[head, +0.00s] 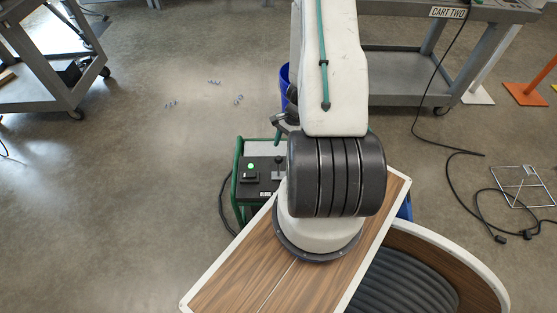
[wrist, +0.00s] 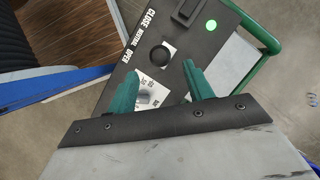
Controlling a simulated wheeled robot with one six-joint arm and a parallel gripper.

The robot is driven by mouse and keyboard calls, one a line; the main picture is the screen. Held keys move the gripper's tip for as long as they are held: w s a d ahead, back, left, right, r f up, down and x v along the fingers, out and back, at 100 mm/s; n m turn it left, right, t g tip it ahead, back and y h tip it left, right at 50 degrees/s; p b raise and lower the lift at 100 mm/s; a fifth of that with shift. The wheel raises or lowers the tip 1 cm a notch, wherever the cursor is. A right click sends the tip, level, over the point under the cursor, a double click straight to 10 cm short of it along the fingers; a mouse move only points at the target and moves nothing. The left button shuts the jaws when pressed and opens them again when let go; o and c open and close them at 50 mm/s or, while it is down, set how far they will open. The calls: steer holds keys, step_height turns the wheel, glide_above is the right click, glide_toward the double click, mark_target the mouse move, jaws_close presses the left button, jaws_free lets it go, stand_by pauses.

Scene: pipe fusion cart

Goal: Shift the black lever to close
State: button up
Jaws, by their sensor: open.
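The black lever shows its round knob (wrist: 160,56) from above in the wrist view. It stands on the black control panel (wrist: 187,50), beside the printed words CLOSE, NEUTRAL and OPEN. Its exact position against those words is hard to tell. In the head view the small lever (head: 279,161) rises at the right of the panel (head: 258,185). My gripper (wrist: 158,80) has two teal fingers, spread apart and empty. The knob appears just past the fingertips, between their lines; I see no contact. In the head view my arm hides most of the gripper.
A green lamp (wrist: 211,25) is lit near a black rocker switch (wrist: 188,11). A dial (wrist: 146,95) on a white plate lies partly between the fingers. A green tube frame (wrist: 262,77) edges the panel. A blue bin (head: 284,84) stands behind the unit.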

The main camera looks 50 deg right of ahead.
mark_target(280, 157)
steer(key=x, duration=0.7)
steer(key=shift+a+f, duration=0.1)
steer(key=shift+a, duration=0.05)
steer(key=shift+c, duration=0.3)
steer(key=c, duration=1)
jaws_close()
